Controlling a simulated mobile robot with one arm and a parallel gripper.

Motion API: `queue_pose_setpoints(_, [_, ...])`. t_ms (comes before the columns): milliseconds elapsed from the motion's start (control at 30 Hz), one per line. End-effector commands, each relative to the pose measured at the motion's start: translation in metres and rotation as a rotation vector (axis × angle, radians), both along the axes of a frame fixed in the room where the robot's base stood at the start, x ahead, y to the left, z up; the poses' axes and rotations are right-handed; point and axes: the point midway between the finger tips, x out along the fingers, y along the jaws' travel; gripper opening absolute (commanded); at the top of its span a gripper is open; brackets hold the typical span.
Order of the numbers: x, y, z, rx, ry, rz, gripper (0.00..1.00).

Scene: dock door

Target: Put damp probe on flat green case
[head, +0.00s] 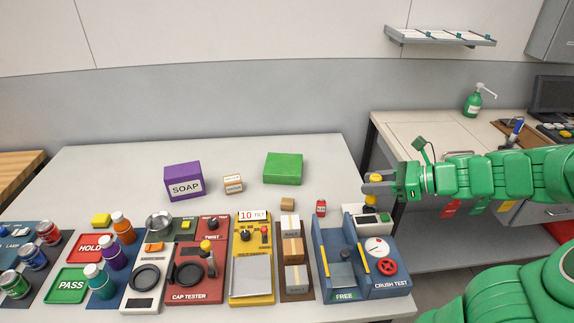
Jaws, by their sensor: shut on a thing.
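The damp probe seems to be the yellow piece (375,177) at my gripper (370,184), near the table's right edge. My gripper reaches in from the right and is shut on it. Yellow shows above and below the grey fingers, which hide its middle. It is upright, just above a white unit (356,226) with a small green screen; I cannot tell whether its lower end touches the unit. The flat green case (283,168) is a plain green box lying at the back of the table, left of my gripper, with its top bare.
A purple soap box (184,183) and a small carton (233,184) stand left of the green case. A red can (321,208) and the blue crush test station (389,264) are nearby. Several testers, trays and bottles line the front. The table (330,165) is clear right of the case.

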Motion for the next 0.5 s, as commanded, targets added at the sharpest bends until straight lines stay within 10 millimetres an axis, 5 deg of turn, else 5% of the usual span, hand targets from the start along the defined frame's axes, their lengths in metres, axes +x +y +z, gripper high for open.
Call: queue_pose_setpoints(500, [0.089,0.056,0.004,-0.007,0.004,0.001,0.04])
